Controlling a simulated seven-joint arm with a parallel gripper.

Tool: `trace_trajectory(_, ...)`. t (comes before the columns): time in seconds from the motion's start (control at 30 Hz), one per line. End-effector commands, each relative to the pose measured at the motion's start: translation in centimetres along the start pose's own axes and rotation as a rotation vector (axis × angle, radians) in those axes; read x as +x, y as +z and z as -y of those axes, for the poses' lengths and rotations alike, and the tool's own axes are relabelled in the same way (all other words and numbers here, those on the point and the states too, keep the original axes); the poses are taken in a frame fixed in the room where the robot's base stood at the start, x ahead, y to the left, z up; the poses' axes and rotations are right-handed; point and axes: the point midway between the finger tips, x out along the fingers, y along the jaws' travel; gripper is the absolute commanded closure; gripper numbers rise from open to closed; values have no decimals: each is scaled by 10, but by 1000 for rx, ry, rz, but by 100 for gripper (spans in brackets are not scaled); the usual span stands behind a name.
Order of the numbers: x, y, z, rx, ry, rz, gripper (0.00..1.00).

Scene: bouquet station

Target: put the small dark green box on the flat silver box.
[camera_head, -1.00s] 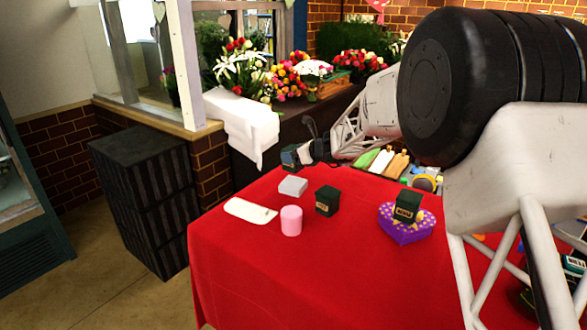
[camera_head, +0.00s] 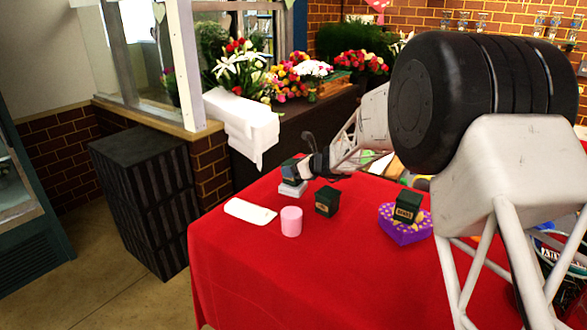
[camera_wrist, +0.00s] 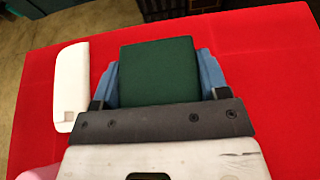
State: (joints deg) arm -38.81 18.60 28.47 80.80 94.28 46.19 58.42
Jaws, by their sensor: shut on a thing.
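My gripper (camera_head: 303,169) is shut on a small dark green box (camera_wrist: 158,70), which sits between its blue fingertips in the wrist view. In the head view the held box is directly over the flat silver box (camera_head: 291,189), at the far left part of the red table. I cannot tell whether the two touch. The silver box is hidden in the wrist view. Another dark green box (camera_head: 327,201) stands on the table to the right. A third dark green box (camera_head: 407,206) is on a purple heart-shaped box (camera_head: 402,232).
The red table (camera_head: 300,280) is clear toward the front. Flowers stand on a counter behind.

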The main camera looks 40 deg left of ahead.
Motion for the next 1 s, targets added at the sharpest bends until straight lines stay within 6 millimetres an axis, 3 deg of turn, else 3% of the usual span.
trace_trajectory(0.33, 1, -3, 0, 0, 0, 0, 57)
trace_trajectory(0.37, 1, -3, 0, 0, 0, 0, 29)
trace_trajectory(0.5, 1, -3, 0, 0, 0, 0, 8)
trace_trajectory(1.0, -4, 0, 0, -1, 0, 0, 7)
